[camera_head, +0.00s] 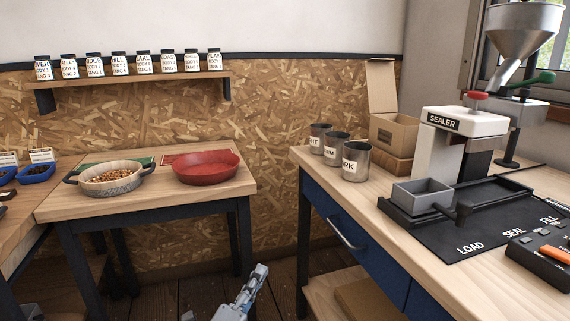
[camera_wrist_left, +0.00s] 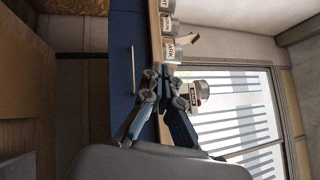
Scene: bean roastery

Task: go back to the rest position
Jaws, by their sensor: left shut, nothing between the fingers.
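My left gripper (camera_head: 258,274) shows at the bottom middle of the head view, low in the gap between the two tables. Its fingers are closed with nothing between them. In the left wrist view the same gripper (camera_wrist_left: 167,80) shows, with the blue drawer front and the edge of the right table behind it. It appears apart from the table. My right gripper is in neither view.
The right table (camera_head: 400,222) holds metal cups (camera_head: 356,161), a cardboard box (camera_head: 393,131), a sealer (camera_head: 457,140) and a black mat (camera_head: 440,238). A drawer handle (camera_head: 346,234) sticks out. The left table (camera_head: 210,188) holds a bean bowl (camera_head: 108,186) and a red bowl (camera_head: 206,168).

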